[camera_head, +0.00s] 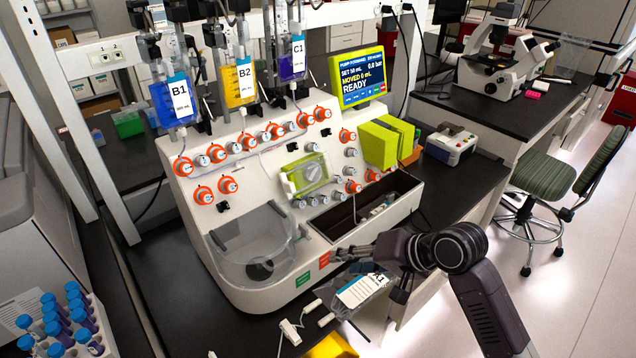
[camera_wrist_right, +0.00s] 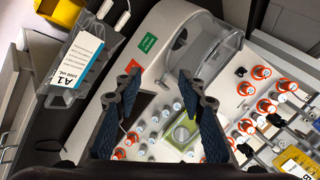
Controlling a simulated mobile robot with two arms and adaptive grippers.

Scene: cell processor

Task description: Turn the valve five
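The white cell processor (camera_head: 190,228) stands on the black bench. Several orange-ringed valves sit on its sloped panel, including one at the upper left (camera_head: 180,166) and one at the right (camera_head: 353,187). I cannot read which valve is five. My right gripper (camera_head: 345,254) is in front of the processor's lower right edge, apart from the valves. In the right wrist view my right gripper (camera_wrist_right: 165,100) has its two fingers wide apart with nothing between them. Valves show beyond the fingers, such as an orange one (camera_wrist_right: 262,72). My left gripper is out of view.
Bags B1 (camera_head: 172,103), B2 (camera_head: 239,82) and C1 (camera_head: 291,66) hang above the panel. Bag A1 (camera_head: 362,291) is below my right gripper. A screen (camera_head: 362,77) reads READY. A clear round cover (camera_head: 252,243) is on the front left. Blue-capped tubes (camera_head: 75,315) stand at lower left.

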